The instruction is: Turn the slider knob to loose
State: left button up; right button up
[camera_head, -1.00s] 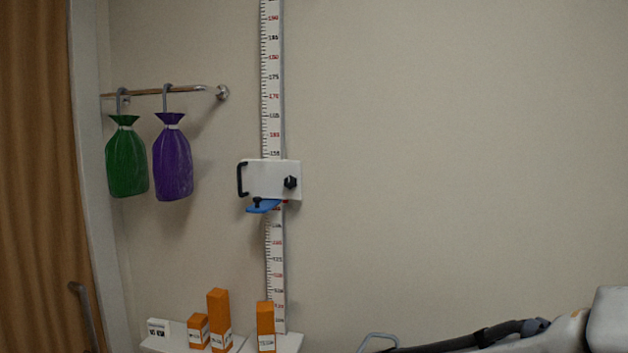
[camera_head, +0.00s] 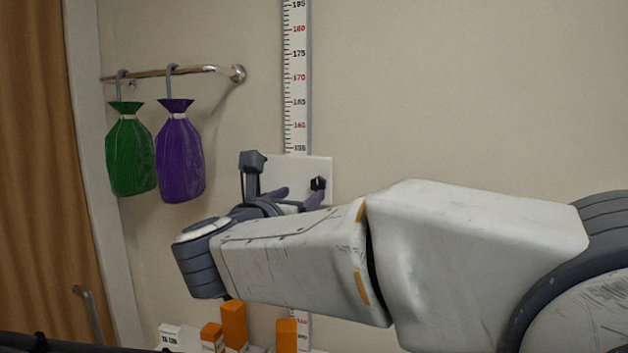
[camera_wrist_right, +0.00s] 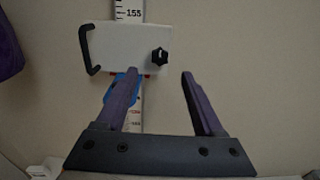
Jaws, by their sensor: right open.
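The slider is a white plate (camera_head: 297,167) on the vertical height scale, also seen in the wrist view (camera_wrist_right: 120,45). Its black lobed knob (camera_head: 318,184) is at its right side; it also shows in the wrist view (camera_wrist_right: 158,56). My right gripper (camera_head: 301,195) is open and empty in front of the slider. In the wrist view its fingertips (camera_wrist_right: 161,76) point toward the plate, with the knob just above the gap between them, apart from both fingers. A black handle (camera_wrist_right: 91,50) is at the plate's left. A blue piece (camera_wrist_right: 124,80) below is partly hidden by the left-hand finger.
The scale (camera_head: 296,90) stands against a bare wall. Green (camera_head: 130,150) and purple (camera_head: 181,150) bags hang from a rail (camera_head: 180,73) at left. Orange boxes (camera_head: 234,325) and a small white sign (camera_head: 170,336) stand low down. My right arm covers much of the lower middle and right.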

aim_at(317, 183)
jog(key=p+x, duration=0.4)
jog(key=x, duration=0.4)
jog(key=shift+w+d+r, duration=0.1)
jog(key=shift+w, duration=0.1)
jog(key=shift+w+d, duration=0.1)
jog(key=shift+w, duration=0.15)
grip_shut()
